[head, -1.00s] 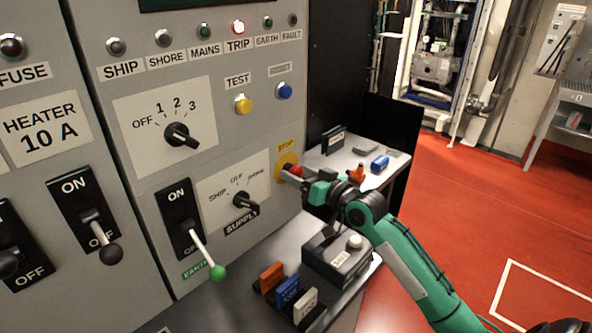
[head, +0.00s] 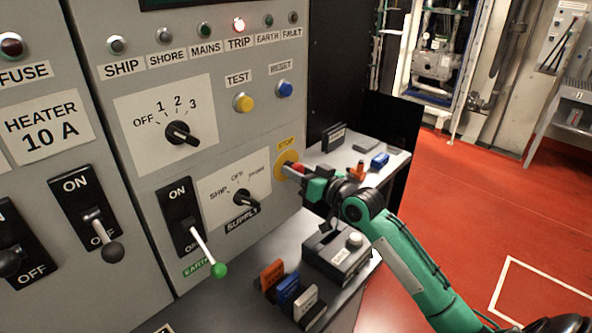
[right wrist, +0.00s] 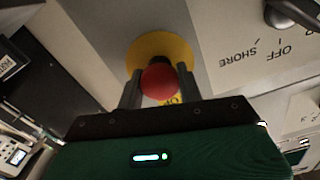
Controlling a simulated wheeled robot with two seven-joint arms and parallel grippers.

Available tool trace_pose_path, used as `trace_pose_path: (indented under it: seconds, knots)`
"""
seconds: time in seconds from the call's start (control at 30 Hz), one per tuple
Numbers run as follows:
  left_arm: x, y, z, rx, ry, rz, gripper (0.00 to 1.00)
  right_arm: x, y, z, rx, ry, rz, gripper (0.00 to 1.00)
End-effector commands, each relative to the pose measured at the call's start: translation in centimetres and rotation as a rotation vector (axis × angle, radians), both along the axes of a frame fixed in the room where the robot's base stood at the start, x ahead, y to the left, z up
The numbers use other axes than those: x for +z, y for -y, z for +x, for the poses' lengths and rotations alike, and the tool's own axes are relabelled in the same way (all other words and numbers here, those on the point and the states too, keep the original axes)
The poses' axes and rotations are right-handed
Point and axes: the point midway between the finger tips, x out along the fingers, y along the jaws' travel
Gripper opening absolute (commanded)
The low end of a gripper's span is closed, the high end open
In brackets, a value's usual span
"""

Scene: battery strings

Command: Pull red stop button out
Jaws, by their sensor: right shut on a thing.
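The red stop button (head: 299,169) sits on a yellow round plate (head: 285,160) under a STOP label on the grey panel (head: 262,120). In the right wrist view the red button (right wrist: 160,81) shows as a round red head in front of the yellow plate (right wrist: 178,48). My right gripper (head: 297,172) reaches in from the right and is shut on the button, with one finger on each side of it in the right wrist view (right wrist: 159,88). My left gripper is not in view.
A supply knob (head: 245,198) is left of the button, and a green-tipped lever (head: 219,270) further left. Below, a shelf holds a grey box (head: 338,256) and several coloured tags. Open red floor (head: 470,220) lies to the right.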

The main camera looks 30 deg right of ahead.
Motion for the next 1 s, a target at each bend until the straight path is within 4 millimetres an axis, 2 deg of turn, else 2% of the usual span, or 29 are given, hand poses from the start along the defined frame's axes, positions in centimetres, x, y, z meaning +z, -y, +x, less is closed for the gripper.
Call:
trace_pose_path:
  seconds: [0.13,0.27,0.4,0.43,0.5,0.53,0.83,1.0]
  knots:
    - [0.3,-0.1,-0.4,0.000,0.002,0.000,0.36,0.0,0.4,-1.1,0.000,-0.004,-0.002,0.00]
    - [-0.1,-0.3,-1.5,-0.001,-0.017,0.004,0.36,-0.1,0.4,-1.2,0.000,-0.002,-0.001,0.00]
    - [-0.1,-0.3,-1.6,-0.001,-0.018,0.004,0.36,-0.1,0.4,-1.2,0.000,-0.003,-0.001,0.00]
    - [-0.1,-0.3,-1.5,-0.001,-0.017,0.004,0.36,-0.1,0.4,-1.2,0.000,-0.003,-0.001,0.42]
    - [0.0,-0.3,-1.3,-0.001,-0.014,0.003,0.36,-0.1,0.4,-1.2,0.000,-0.003,-0.001,0.56]
    - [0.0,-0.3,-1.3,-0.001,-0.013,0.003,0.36,-0.1,0.4,-1.2,0.000,-0.003,-0.001,0.59]
    - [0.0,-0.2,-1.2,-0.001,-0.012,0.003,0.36,-0.1,0.5,-1.3,0.000,-0.002,-0.001,0.59]
    - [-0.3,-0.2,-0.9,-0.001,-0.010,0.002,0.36,-0.3,0.9,-2.6,0.000,-0.003,-0.002,0.59]
